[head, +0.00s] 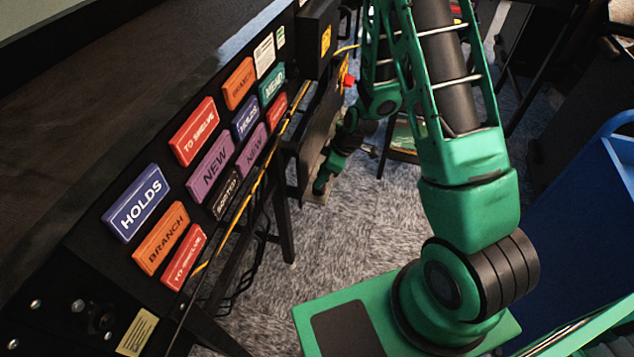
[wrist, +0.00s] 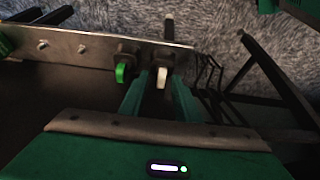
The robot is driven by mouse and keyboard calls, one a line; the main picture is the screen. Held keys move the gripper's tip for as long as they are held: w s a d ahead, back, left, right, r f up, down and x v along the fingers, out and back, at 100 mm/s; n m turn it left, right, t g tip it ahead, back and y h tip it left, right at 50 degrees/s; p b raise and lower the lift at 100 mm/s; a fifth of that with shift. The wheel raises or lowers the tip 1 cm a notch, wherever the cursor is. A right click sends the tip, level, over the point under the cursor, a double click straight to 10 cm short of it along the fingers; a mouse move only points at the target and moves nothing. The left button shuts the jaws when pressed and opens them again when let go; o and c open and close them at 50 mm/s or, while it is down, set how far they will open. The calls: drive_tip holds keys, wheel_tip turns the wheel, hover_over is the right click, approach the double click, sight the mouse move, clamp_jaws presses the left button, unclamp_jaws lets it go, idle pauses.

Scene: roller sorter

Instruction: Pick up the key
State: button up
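In the wrist view, a metal strip (wrist: 95,46) carries two small dark fittings. A pale upright piece (wrist: 162,77) that looks like the key sits at the right fitting, and a green piece (wrist: 121,73) hangs at the left one. My gripper (wrist: 157,88) is open, with its green fingers on either side of the pale piece. I cannot tell whether either finger touches it. In the head view, my gripper (head: 322,184) is small and partly hidden beside the far end of the black machine; the key cannot be made out there.
The black sorter panel (head: 120,170) with several coloured label plates runs along the left. A yellow cable (head: 246,200) follows its edge. A blue bin (head: 590,200) stands at the right. Dark legs (wrist: 265,70) stand right of my gripper.

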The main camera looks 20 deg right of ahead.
clamp_jaws()
drive_tip(key=shift+r, duration=0.8)
drive_tip(key=r, duration=0.3)
drive_tip(key=shift+s+a+r, duration=0.1)
drive_tip(key=shift+s+a, duration=0.25)
drive_tip(key=shift+a, duration=0.05)
drive_tip(key=s+a+r, duration=0.7)
drive_tip(key=a+r, duration=0.1)
drive_tip(key=r, duration=0.2)
drive_tip(key=shift+r, duration=0.35)
